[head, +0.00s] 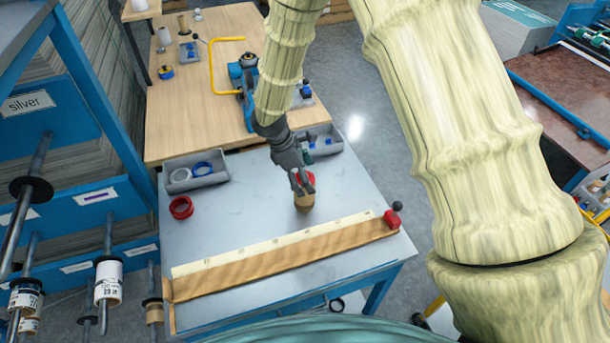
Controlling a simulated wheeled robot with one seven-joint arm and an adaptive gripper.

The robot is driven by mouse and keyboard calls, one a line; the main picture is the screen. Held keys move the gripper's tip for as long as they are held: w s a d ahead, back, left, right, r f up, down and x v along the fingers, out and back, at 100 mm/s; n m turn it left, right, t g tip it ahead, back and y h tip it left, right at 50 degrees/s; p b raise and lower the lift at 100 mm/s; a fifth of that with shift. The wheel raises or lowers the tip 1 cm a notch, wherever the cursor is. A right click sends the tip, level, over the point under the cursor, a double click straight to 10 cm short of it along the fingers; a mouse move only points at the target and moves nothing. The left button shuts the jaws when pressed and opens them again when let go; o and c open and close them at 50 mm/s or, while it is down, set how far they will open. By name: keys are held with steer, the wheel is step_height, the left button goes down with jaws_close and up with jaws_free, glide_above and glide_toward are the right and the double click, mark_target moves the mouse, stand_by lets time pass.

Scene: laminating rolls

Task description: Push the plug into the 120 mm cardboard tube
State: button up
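A short brown cardboard tube (304,204) stands upright on the grey-topped table, right of its middle and behind the wooden rule. My gripper (303,187) points down directly over the tube. Its dark fingers are at the sides of a red plug (307,177) and appear shut on it. The plug is at the tube's upper end, partly hidden by the fingers. I cannot tell whether it touches the tube or sits inside its mouth. A separate red ring-shaped piece (181,207) lies at the table's left.
A long wooden rule (285,258) with a red stop (391,219) runs along the table's front. Grey bins stand at the back left (181,186) and back right (328,147). A blue rack (70,100) with rolls stands left. Bare tabletop (235,215) lies left of the tube.

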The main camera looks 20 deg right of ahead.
steer(key=shift+r, duration=0.1)
steer(key=v, duration=1.1)
steer(key=shift+r, duration=0.4)
